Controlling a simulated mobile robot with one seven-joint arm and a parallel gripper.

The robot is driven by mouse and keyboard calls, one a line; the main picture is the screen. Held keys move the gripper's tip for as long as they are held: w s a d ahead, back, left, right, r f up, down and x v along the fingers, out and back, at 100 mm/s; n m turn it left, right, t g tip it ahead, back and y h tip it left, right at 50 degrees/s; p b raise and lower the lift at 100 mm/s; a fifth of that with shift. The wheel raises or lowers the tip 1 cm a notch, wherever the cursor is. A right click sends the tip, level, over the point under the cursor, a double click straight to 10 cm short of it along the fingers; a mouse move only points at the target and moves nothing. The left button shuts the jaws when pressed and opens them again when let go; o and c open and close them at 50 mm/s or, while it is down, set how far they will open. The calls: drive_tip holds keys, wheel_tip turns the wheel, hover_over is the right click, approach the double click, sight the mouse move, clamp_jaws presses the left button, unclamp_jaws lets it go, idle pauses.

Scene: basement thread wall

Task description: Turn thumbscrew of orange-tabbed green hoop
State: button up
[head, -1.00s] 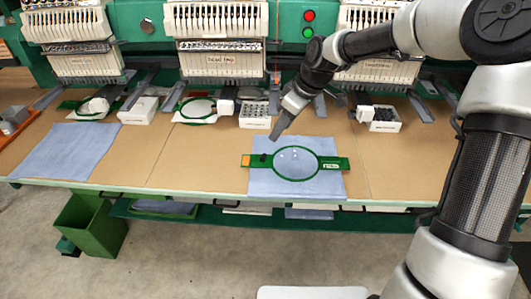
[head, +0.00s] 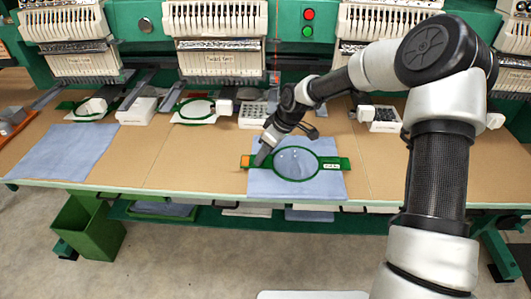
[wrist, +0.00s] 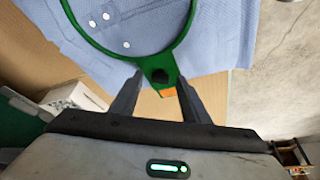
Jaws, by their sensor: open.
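The green hoop (head: 319,164) lies flat on a blue cloth on the table, with an orange tab (head: 246,161) at its left end. The wrist view shows the hoop (wrist: 88,37) from above, with the dark thumbscrew (wrist: 160,76) on its bracket and part of the orange tab (wrist: 168,92) below it. My gripper (head: 261,160) is over the hoop's left end. In the wrist view its two fingers (wrist: 160,83) are apart, one on each side of the thumbscrew. I cannot tell whether they touch it. In the head view my gripper hides the thumbscrew.
The blue cloth (head: 330,188) lies under the hoop. White boxes (head: 252,115) and another hoop (head: 196,110) stand behind, under the embroidery heads (head: 215,30). A second blue cloth (head: 62,150) lies at the left. The brown table between the cloths is clear.

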drive_tip(key=c, duration=1.1)
clamp_jaws()
drive_tip(key=shift+b, duration=0.3)
drive_tip(key=m+b, duration=0.1)
drive_tip(key=m+t+b, duration=0.1)
drive_tip(key=m, duration=0.1)
drive_tip(key=shift+s+a+f+h+b, duration=0.15)
drive_tip(key=shift+a+f+h+b, duration=0.05)
drive_tip(key=shift+h+b, duration=0.1)
drive_tip(key=m+b, duration=0.1)
drive_tip(key=b, duration=0.1)
drive_tip(key=m+t+h+b, duration=0.1)
drive_tip(key=m, duration=0.1)
drive_tip(key=shift+s+a+m+b, duration=0.1)
drive_tip(key=shift+a+m+b, duration=0.1)
drive_tip(key=shift+m+b, duration=0.15)
drive_tip(key=shift+a+m+h+b, duration=0.1)
drive_tip(key=shift+m+h+b, duration=0.5)
drive_tip(key=shift+m+b, duration=0.65)
drive_tip(key=shift+r+m+h+b, duration=0.15)
drive_tip(key=shift+m+h+b, duration=0.5)
drive_tip(key=shift+m, duration=0.85)
